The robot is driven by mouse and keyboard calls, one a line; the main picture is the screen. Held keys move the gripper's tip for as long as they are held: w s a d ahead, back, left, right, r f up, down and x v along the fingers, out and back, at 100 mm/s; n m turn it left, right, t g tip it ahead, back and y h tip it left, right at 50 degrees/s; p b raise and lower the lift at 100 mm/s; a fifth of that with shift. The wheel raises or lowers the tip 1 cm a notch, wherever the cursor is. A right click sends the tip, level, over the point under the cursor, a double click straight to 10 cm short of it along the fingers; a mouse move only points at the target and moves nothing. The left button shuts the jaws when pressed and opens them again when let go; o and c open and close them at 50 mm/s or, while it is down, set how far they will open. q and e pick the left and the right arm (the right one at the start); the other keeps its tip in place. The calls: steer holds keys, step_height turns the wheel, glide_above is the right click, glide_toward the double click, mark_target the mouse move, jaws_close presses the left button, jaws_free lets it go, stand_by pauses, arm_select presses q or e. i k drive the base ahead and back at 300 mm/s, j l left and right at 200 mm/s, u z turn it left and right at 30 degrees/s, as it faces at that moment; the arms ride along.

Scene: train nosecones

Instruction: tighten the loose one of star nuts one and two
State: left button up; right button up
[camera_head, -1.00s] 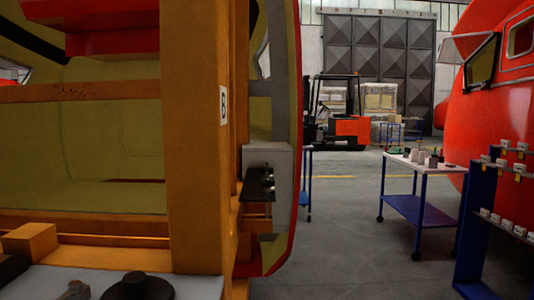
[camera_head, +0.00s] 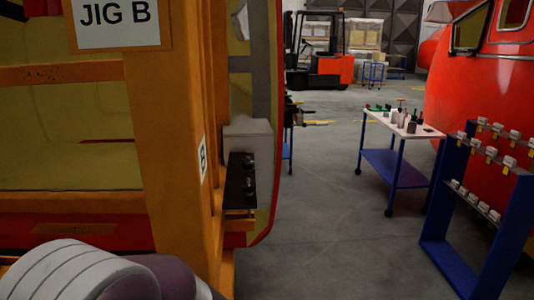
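A black plate (camera_head: 235,178) is fixed below a pale grey block (camera_head: 247,140) on the right side of the orange jig post. Small dark knobs (camera_head: 249,184) stand out from the plate. They may be star nuts, but they are too small and dark to tell their numbers or which one is loose. Neither of my grippers is in view. A rounded grey and purple arm link of mine fills the lower left.
The orange jig post (camera_head: 165,130) carries a "JIG B" sign (camera_head: 118,22). A blue cart (camera_head: 394,155) with small items, a blue rack (camera_head: 465,185) and a red nosecone (camera_head: 470,90) stand right. A forklift (camera_head: 325,68) is behind. The grey floor between is clear.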

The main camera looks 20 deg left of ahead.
mark_target(248, 168)
steer(key=i, duration=0.7)
steer(key=i+u, duration=0.15)
steer(key=i, duration=0.55)
steer(key=i+l, duration=0.2)
steer(key=i, duration=0.5)
steer(key=i+l+u, duration=0.15)
steer(key=i, duration=0.55)
